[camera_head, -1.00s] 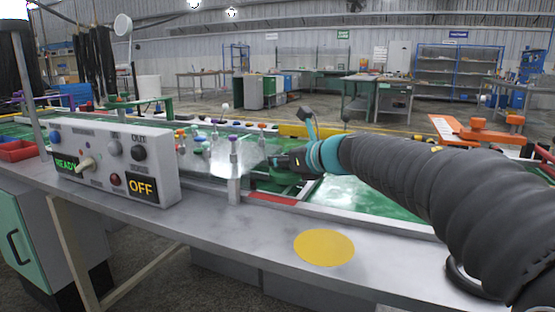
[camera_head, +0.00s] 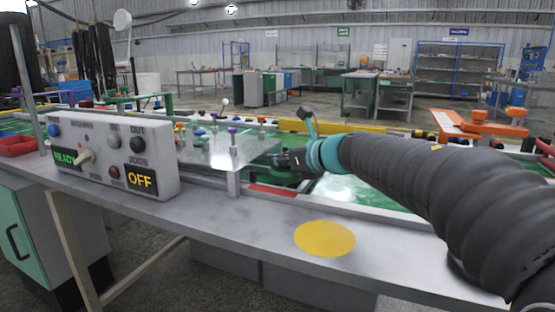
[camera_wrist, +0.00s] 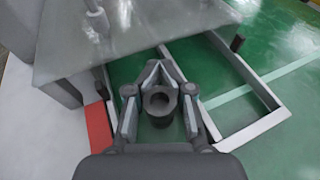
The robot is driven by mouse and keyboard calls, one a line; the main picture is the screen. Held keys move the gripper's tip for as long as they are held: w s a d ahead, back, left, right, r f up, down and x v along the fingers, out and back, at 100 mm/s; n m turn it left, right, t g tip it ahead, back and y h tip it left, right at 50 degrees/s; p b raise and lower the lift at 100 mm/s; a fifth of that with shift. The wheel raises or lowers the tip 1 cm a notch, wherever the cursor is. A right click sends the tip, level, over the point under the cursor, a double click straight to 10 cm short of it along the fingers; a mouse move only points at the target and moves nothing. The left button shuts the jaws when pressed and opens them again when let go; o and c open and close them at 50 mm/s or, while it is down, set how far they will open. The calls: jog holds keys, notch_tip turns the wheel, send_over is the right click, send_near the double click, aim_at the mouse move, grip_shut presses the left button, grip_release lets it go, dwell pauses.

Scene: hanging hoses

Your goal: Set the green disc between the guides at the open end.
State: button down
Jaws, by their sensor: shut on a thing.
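My gripper (camera_wrist: 160,100) is shut on a dark grey round piece with a hole in its top (camera_wrist: 159,106), seen from above in the wrist view. In the head view my gripper (camera_head: 290,161) is low over the green bed, just behind the red strip. A dark green shape (camera_head: 284,177) shows under the fingers; I cannot tell whether it is the green disc. Pale straight rails, likely the guides, run right of the gripper (camera_wrist: 246,84) in the wrist view. The underside of the held piece is hidden, so contact with the bed cannot be told.
A red strip (camera_head: 272,190) and a yellow disc (camera_head: 324,239) lie on the grey bench edge. A control box (camera_head: 115,157) stands left. A dark peg (camera_wrist: 237,43) rises by the right rail.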

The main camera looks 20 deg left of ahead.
jog(key=shift+f+b, duration=1)
jog(key=shift+f, duration=0.2)
